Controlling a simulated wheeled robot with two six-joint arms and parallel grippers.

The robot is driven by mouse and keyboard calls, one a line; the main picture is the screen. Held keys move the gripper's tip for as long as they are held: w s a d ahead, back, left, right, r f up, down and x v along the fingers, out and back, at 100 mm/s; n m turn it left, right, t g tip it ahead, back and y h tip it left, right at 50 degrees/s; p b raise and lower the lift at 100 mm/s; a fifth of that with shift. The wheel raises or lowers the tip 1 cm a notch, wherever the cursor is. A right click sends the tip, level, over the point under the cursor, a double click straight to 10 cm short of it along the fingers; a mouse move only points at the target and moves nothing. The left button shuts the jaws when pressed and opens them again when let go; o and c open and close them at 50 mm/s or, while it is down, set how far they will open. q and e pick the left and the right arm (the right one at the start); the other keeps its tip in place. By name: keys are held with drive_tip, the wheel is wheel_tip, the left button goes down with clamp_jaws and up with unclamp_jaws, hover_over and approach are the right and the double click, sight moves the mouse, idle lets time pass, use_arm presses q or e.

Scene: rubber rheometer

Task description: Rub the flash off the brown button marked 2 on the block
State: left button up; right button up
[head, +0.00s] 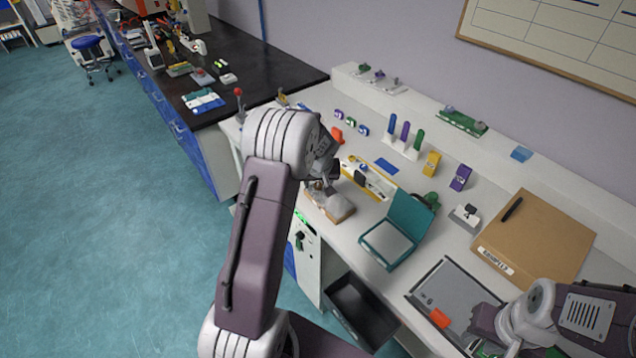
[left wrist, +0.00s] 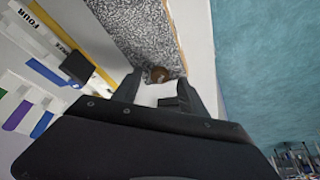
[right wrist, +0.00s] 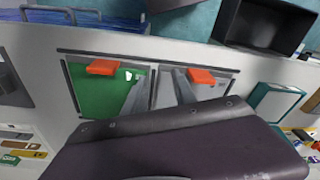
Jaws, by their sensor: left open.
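The block shows in the left wrist view as a long grey speckled surface (left wrist: 140,30) with a tan edge. In the head view it is the small tan block (head: 341,208) near the counter's front edge, partly hidden by my left gripper. A round brown button (left wrist: 160,74) sits at the block's near end. Its mark cannot be read, and no flash can be made out. My left gripper (left wrist: 163,88) is open, its fingertips on either side of the button; contact cannot be told. My right gripper (right wrist: 159,84) is open and empty above trays with orange tabs.
A yellow-framed holder (head: 368,178) stands behind the block. A teal open case (head: 388,244) is to its right. A grey tray (head: 452,290) and a brown folder (head: 535,240) lie further right. An open dark drawer (head: 360,312) juts out below the counter.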

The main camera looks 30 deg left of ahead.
use_arm(q)
clamp_jaws()
idle(0.3)
